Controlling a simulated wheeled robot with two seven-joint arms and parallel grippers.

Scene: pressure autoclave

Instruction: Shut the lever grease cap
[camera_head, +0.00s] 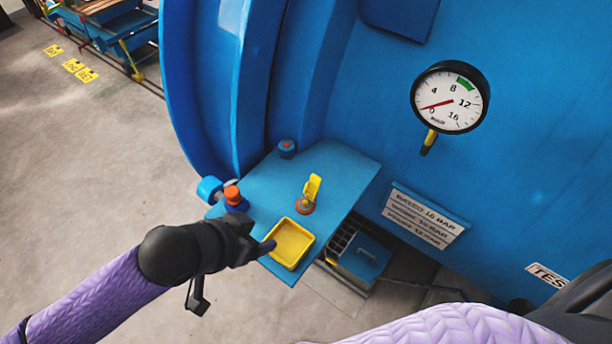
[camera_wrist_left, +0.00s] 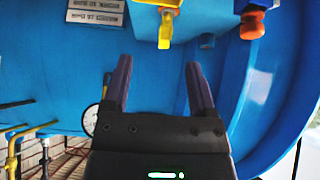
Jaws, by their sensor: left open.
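The lever grease cap (camera_head: 313,187) is a small yellow flap standing raised over a round orange-red base on the blue shelf (camera_head: 345,165). A yellow flap that looks like the same cap shows at the top of the left wrist view (camera_wrist_left: 165,27), beyond my fingertips. My left gripper (camera_head: 266,247) is low and left of the cap in the head view, beside the shelf's front edge and apart from the cap. In the left wrist view its two fingers (camera_wrist_left: 160,75) are spread with nothing between them. My right gripper is out of view.
A yellow square tray (camera_head: 290,244) is at the shelf's front. An orange-topped knob (camera_head: 233,195) and a blue knob (camera_head: 287,148) stand nearby. A pressure gauge (camera_head: 450,97) and a sign plate (camera_head: 425,215) are on the blue vessel wall. A blue box (camera_head: 363,257) sits below.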

